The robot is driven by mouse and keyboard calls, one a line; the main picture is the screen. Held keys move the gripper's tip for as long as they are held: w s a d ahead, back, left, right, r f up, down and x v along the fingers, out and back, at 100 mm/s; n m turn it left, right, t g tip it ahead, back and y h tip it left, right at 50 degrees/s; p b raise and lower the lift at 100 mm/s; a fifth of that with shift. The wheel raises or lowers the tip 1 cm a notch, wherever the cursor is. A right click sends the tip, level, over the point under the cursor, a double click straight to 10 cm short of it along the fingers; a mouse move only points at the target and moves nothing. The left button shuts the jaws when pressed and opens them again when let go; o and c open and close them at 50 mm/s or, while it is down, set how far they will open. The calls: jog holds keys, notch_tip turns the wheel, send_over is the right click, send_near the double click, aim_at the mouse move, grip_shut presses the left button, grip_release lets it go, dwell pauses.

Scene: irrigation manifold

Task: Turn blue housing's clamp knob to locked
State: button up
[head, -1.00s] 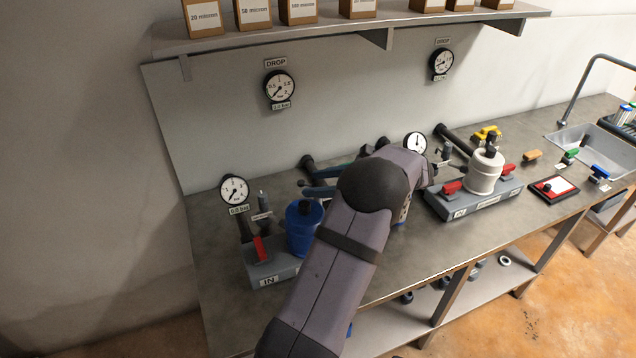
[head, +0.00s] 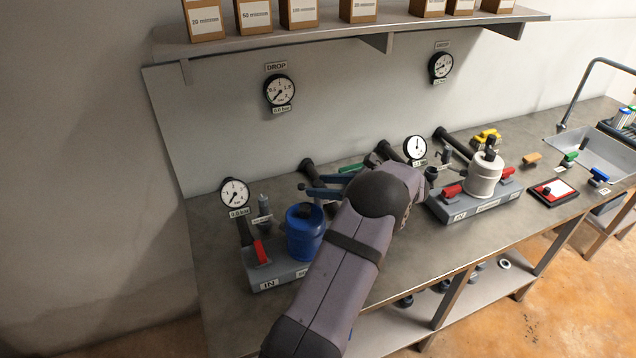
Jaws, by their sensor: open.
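The blue housing (head: 304,240) stands upright on its grey base at the left of the bench. A dark knob (head: 306,211) shows on its top, small and partly shaded, so its lock position cannot be told. My arm comes up from the bottom and bends just right of the housing, hiding its right side. My gripper (head: 304,187) shows only in part past the bend, as two dark blue fingers pointing left. They are open and empty, above and behind the knob in the picture, apparently apart from it.
A red valve handle (head: 260,252) and a gauge (head: 235,193) are left of the blue housing. A green handle (head: 350,168) shows behind my gripper. A white housing (head: 485,175) with red handles stands to the right. The shelf (head: 350,37) overhangs the back.

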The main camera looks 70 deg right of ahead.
jog(key=shift+x, duration=1)
jog(key=c, duration=1)
jog(key=shift+c, duration=0.2)
jog(key=shift+y, duration=0.3)
jog(key=shift+d+r+n+y, duration=0.1)
jog(key=shift+n+y, duration=1.1)
jog(key=shift+d+r+n+y+b, duration=0.1)
jog(key=shift+r+n+y+b, duration=0.05)
jog(key=shift+n+y+b, duration=0.5)
jog(key=shift+n+y, duration=0.45)
